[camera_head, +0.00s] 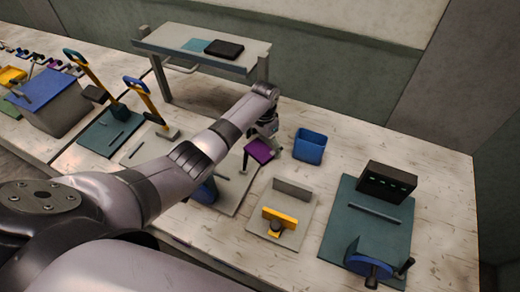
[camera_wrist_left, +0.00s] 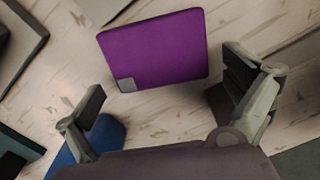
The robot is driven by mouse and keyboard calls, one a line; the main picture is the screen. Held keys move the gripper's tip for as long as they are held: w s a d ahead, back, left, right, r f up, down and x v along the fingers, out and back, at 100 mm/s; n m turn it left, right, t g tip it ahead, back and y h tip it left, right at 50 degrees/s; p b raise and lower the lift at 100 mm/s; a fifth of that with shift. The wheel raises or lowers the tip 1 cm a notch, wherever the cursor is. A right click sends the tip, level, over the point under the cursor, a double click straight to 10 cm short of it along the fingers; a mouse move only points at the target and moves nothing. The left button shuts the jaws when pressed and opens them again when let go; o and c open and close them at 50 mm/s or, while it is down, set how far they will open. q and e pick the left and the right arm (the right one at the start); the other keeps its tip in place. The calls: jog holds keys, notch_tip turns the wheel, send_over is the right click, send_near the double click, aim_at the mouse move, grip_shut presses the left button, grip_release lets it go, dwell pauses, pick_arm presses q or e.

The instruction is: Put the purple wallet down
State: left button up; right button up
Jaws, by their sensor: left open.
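The purple wallet (camera_head: 258,150) is a flat piece near the middle of the table, by the end of my left arm. In the left wrist view the wallet (camera_wrist_left: 155,48) shows almost whole, with a small grey patch at its lower left corner. My left gripper (camera_head: 266,136) is open. In the wrist view the fingers of the gripper (camera_wrist_left: 161,97) stand wide apart, below the wallet's left and right sides, and nothing is held between them. I cannot tell whether the wallet lies fully flat on the wood. My right gripper is not in view.
A blue bin (camera_head: 310,146) stands just right of the wallet. A grey fixture with a yellow part (camera_head: 280,220) and a teal press base (camera_head: 345,235) lie in front right. A raised shelf (camera_head: 180,40) stands behind. Bare wood (camera_head: 440,190) is free at far right.

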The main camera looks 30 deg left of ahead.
pick_arm(q)
jog(key=shift+f, duration=0.15)
jog(key=shift+c, duration=0.6)
jog(key=c, duration=1.1)
